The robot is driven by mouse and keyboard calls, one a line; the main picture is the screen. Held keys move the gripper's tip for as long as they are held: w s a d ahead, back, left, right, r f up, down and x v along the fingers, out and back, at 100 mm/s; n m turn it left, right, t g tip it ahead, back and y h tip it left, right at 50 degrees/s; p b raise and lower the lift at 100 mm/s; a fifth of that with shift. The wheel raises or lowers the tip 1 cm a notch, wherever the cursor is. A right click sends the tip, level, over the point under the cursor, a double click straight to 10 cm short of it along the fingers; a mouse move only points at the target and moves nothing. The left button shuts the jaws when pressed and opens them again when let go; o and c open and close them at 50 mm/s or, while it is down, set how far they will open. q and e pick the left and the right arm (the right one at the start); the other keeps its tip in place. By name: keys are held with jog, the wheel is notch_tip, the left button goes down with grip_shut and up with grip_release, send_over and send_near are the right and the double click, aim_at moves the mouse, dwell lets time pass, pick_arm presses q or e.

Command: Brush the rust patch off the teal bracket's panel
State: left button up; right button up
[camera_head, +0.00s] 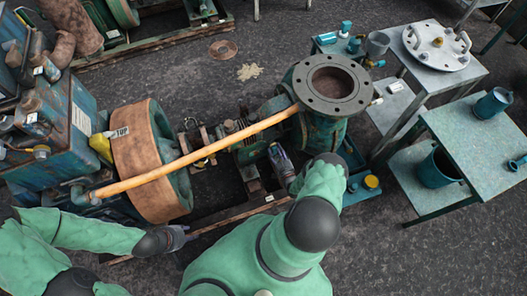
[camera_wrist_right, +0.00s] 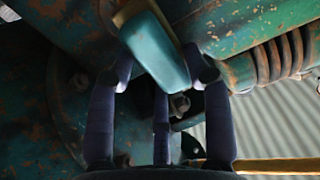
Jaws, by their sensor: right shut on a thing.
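My right gripper (camera_head: 277,158) reaches in beside the teal flanged pump (camera_head: 321,130), low among the machine parts. In the right wrist view its dark fingers (camera_wrist_right: 160,75) are shut on a teal block-like thing (camera_wrist_right: 158,52) with a tan edge, which looks like the brush. I cannot tell which surface is the bracket's panel, nor pick out the rust patch. My left gripper (camera_head: 184,237) is low at the left, apart from the machine; its fingers are too small to judge.
An orange pipe (camera_head: 205,152) slants across the machine above my right gripper. A large rusty-rimmed wheel (camera_head: 143,160) stands at left. Metal tables (camera_head: 487,150) with a blue-teal mug (camera_head: 492,103) are at right. A teal bucket (camera_head: 437,168) sits on the lower shelf. Floor at lower right is clear.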

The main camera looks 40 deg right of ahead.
jog(key=shift+s+d, duration=0.25)
jog(key=shift+d, duration=0.5)
jog(key=shift+w+a, duration=0.25)
jog(key=shift+a, duration=0.45)
jog(key=shift+w+a, duration=0.2)
jog(key=shift+a, duration=0.55)
jog(key=shift+w+a, duration=0.25)
jog(key=shift+a, duration=0.45)
jog(key=shift+w+a, duration=0.2)
jog(key=shift+a, duration=0.5)
jog(key=shift+w+a, duration=0.25)
jog(key=shift+a, duration=0.5)
jog(key=shift+w+a, duration=0.2)
jog(key=shift+a, duration=0.5)
jog(key=shift+w+a, duration=0.15)
jog(key=shift+a, duration=0.5)
